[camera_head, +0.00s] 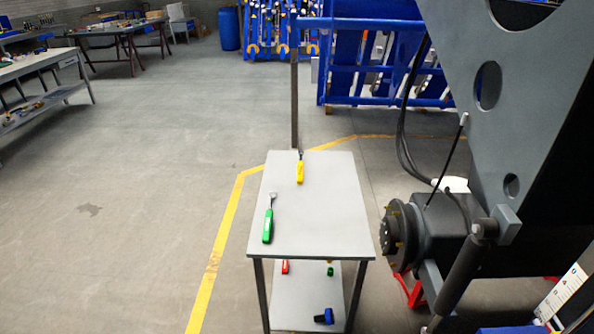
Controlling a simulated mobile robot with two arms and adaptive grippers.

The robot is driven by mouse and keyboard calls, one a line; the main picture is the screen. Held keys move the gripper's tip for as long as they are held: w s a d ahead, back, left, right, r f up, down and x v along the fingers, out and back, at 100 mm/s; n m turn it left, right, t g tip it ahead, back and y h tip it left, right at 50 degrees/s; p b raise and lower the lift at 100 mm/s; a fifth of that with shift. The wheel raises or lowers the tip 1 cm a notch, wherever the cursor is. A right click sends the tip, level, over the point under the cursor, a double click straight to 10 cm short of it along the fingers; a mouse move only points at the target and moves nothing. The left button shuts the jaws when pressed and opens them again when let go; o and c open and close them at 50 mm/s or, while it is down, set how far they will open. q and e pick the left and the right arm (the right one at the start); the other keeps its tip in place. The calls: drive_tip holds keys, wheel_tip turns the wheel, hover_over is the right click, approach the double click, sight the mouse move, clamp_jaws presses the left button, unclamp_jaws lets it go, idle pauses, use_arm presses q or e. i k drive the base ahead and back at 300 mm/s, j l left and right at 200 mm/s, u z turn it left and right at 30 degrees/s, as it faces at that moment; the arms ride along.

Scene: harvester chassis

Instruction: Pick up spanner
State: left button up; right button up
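A small grey table (318,225) stands ahead of me. A tool with a green handle and a grey metal head (267,225) lies near its left edge, head pointing away from me. A tool with a yellow handle and a short dark tip (300,172) lies near the table's far edge. Both are too small to tell surely which one is the spanner. Neither of my grippers is in view.
The lower shelf (295,300) holds small red, green and blue items. The grey harvester chassis with a wheel hub (402,238) stands close on the right. A blue rack (385,75) and barrel (229,29) stand behind. Open floor lies left.

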sight(299, 166)
drive_tip(key=i+j, duration=0.2)
drive_tip(key=j, duration=0.15)
drive_tip(key=i+j+z, duration=0.15)
drive_tip(key=i+j, duration=0.25)
drive_tip(key=j, duration=0.25)
drive_tip(key=i+j+z, duration=0.15)
drive_tip(key=j, duration=0.2)
drive_tip(key=i+j, duration=0.2)
drive_tip(key=j, duration=0.15)
drive_tip(key=i+j+z, duration=0.15)
drive_tip(key=j, duration=0.25)
